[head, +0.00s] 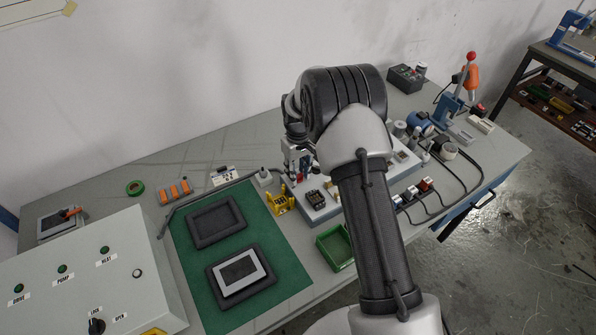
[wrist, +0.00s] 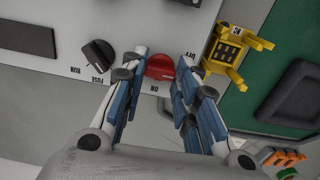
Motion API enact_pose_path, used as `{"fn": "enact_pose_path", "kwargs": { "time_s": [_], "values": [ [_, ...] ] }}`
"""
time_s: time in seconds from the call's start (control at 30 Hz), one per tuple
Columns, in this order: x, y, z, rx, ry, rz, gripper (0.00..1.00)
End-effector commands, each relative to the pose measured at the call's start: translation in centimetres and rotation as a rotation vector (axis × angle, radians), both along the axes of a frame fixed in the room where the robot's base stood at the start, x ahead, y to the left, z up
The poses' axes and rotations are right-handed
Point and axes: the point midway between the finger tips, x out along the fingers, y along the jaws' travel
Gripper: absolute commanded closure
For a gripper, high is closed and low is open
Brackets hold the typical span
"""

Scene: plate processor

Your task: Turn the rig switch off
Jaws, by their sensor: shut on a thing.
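The red rig switch (wrist: 160,67) is a round knob on a light grey panel (wrist: 128,22), in the upper middle of the wrist view. The word ON is printed below it and OFF to its right. My gripper (wrist: 163,73) has its blue-padded fingers on both sides of the red knob and is shut on it. Which mark the knob points at is not clear. In the head view my arm covers much of the rig, and the knob is hard to make out there.
A black knob (wrist: 97,55) with FUSE and RUN labels sits left of the red switch. A yellow holder (wrist: 232,52) stands close on the right. In the head view, a green mat (head: 288,262) with dark trays and a green bin (head: 334,247) are nearby.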

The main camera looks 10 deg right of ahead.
Motion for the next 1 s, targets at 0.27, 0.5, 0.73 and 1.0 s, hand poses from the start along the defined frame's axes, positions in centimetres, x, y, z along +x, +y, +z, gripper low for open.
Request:
{"fn": "enact_pose_path", "kwargs": {
  "time_s": [0.27,0.5,0.73,1.0],
  "values": [
    [0.0,0.0,0.0,-0.001,0.000,0.001,0.55],
    [0.0,0.0,0.0,0.000,0.000,0.000,0.52],
    [0.1,0.0,0.9,0.000,-0.002,0.000,0.52],
    [0.1,0.0,6.1,0.000,-0.005,0.000,0.52]
  ]
}}
